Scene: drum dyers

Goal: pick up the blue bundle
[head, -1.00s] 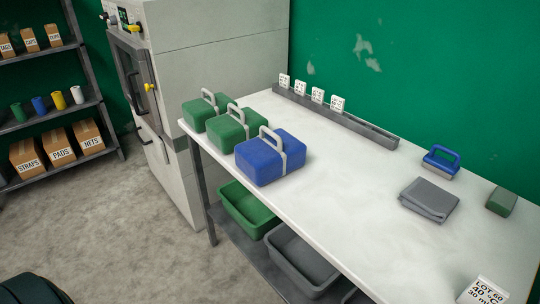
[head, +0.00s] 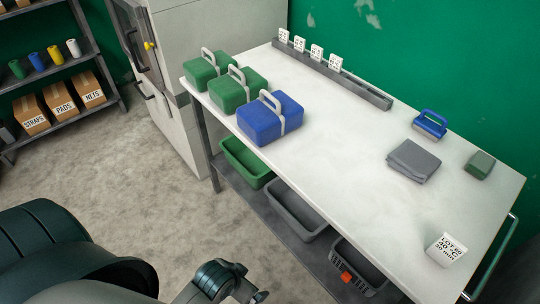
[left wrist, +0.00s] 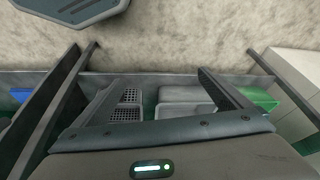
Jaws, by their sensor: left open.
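The blue bundle (head: 258,127) is a boxy blue block with a light grey strap and a raised loop handle. It stands upright on the white table (head: 330,150), in front of two similar green bundles. My left gripper (head: 252,295) shows at the bottom edge of the head view, partly cut off. It is well below and apart from the blue bundle, on the near side of the table. In the left wrist view its jaws (left wrist: 158,82) are apart and empty, with bins beyond them. The blue bundle is not identifiable there. My right gripper is out of view.
Green bundles (head: 199,72) (head: 227,97) stand behind the blue one. A grey rail (head: 350,90) with cards lines the back. A blue-handled tool (head: 430,124), grey cloth (head: 413,160) and lot card (head: 446,250) lie rightward. Bins (head: 296,212) fill the lower shelf. The table's middle is clear.

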